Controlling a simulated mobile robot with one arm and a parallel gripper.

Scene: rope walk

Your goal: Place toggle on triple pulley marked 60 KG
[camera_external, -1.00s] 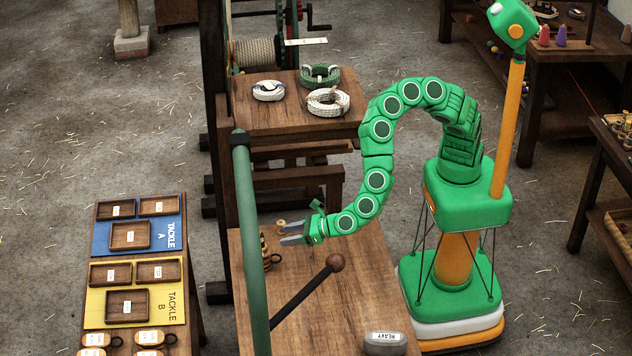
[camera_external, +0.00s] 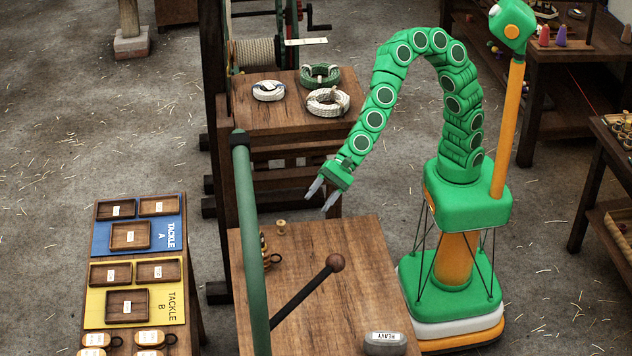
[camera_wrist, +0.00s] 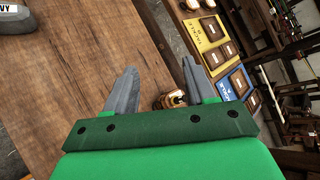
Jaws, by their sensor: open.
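My gripper (camera_external: 322,193) is open and empty, raised above the far edge of the wooden workbench (camera_external: 330,260). In the wrist view its grey fingers (camera_wrist: 160,85) stand apart with nothing between them. A small tan wooden spool-shaped piece, possibly the toggle (camera_external: 281,228), stands on the bench below and to the left of my gripper. A brass-coloured piece also shows below the fingers in the wrist view (camera_wrist: 172,99). Dark and brass pulley-like pieces (camera_external: 265,250) sit at the bench's left edge, partly hidden by the green post. No 60 KG mark is readable.
A grey weight marked HEAVY (camera_external: 386,341) lies at the front. Blue (camera_external: 102,238) and yellow (camera_external: 94,310) tackle boards with trays lie left. Rope coils (camera_external: 327,102) sit behind.

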